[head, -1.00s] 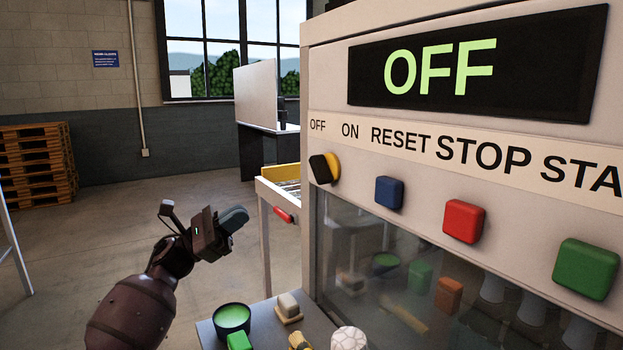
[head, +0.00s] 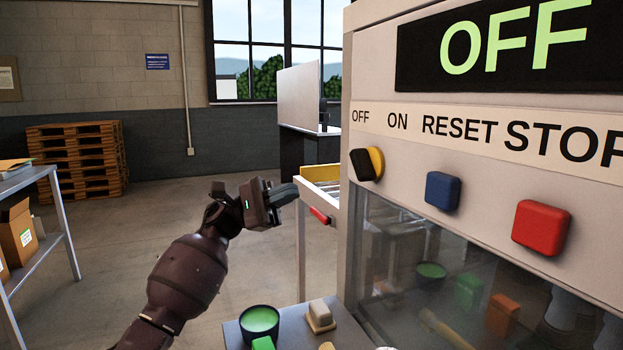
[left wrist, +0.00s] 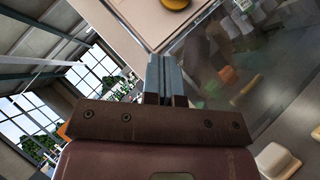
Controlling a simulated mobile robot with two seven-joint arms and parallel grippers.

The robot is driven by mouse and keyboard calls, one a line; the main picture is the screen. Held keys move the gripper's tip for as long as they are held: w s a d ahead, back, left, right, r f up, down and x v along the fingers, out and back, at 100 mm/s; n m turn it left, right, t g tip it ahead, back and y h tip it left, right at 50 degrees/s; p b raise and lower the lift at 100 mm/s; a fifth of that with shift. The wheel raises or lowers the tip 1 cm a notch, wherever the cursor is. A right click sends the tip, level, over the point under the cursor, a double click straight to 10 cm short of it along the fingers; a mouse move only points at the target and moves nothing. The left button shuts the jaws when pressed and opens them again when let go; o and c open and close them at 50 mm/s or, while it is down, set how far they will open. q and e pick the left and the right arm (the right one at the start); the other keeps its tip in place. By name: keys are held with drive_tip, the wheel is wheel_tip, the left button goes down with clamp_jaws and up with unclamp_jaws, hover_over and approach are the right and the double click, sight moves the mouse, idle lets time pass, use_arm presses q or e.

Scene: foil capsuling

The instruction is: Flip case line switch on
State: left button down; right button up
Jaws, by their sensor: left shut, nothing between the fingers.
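The case line switch (head: 367,163) is a black and yellow rotary knob on the machine's pale front panel, below the OFF and ON labels. Its black part lies to the left, on the OFF side. The display (head: 500,45) above reads OFF in green. My left gripper (head: 290,193) is shut and empty, to the left of the knob and a little lower, apart from it. In the left wrist view the closed fingers (left wrist: 166,75) point up the picture towards the panel, and the yellow of the knob (left wrist: 176,3) is cut off by the top edge. My right gripper is not in view.
Blue (head: 442,191) and red (head: 541,227) buttons sit right of the knob. Below is a glass window. A small table with a green-filled cup (head: 260,322) and a brush-like block (head: 320,316) stands under the gripper. A conveyor with a red handle (head: 320,216) is behind.

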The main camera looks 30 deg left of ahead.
sight(365, 165)
use_arm(q)
drive_tip(key=d+r+p, duration=0.2)
drive_tip(key=d+r, duration=0.4)
drive_tip(key=d, duration=0.4)
drive_tip(key=shift+d+r, duration=0.25)
drive_tip(key=shift+r, duration=0.15)
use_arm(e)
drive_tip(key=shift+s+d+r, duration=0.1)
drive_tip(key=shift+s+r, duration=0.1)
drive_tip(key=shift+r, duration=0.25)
use_arm(q)
drive_tip(key=shift+w+m+b, duration=0.1)
drive_tip(key=shift+m+b, duration=0.2)
drive_tip(key=shift+b, duration=0.05)
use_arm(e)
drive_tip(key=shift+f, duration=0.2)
